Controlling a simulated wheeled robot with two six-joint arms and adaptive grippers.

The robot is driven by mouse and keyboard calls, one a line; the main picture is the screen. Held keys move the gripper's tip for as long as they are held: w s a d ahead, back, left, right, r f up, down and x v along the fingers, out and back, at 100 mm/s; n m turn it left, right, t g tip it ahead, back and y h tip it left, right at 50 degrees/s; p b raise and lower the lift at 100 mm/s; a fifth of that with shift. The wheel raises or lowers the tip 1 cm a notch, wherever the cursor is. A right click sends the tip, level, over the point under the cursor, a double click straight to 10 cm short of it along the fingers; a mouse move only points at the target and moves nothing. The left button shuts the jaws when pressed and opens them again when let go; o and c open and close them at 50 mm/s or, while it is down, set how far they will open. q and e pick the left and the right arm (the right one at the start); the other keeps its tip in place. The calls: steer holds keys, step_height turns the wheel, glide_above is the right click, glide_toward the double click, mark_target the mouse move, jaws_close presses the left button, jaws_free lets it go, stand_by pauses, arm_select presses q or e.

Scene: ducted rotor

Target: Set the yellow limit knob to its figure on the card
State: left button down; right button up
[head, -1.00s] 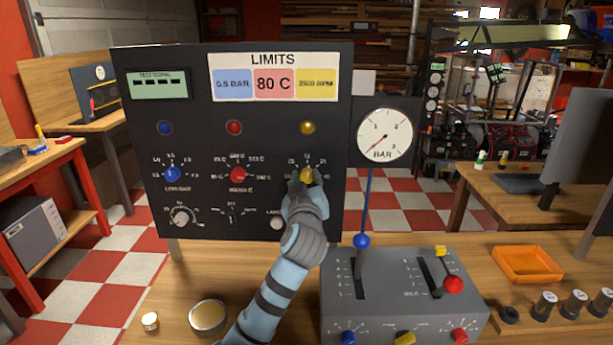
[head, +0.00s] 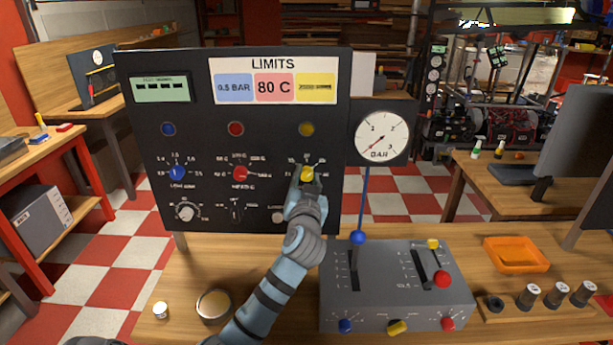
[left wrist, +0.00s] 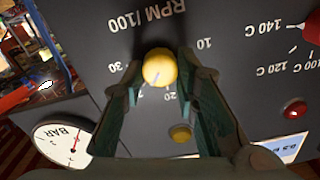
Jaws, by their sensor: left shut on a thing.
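The yellow limit knob (head: 307,174) is on the black panel, at the right of a row with a blue and a red knob. My left gripper (head: 306,183) is shut on it, one finger on each side. In the left wrist view the yellow knob (left wrist: 159,66) sits between the fingertips (left wrist: 160,80), with a dial marked RPM/100 around it, upside down. Its pointer setting is not clear. The LIMITS card (head: 273,65) has blue 0.5 BAR, red 80 C and yellow fields; the yellow figure is blurred now. My right gripper is out of view.
A yellow lamp (head: 306,129) sits above the knob. The BAR gauge (head: 381,138) stands right of the panel. A grey lever box (head: 395,285) stands on the bench in front, beside my left arm. An orange tray (head: 516,254) lies at the right.

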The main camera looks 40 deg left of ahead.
arm_select(q)
steer(key=shift+f, duration=0.1)
stand_by(0.3)
steer(key=c, duration=1.2)
jaws_free()
steer(key=shift+c, duration=0.2)
steer(key=v, duration=1.2)
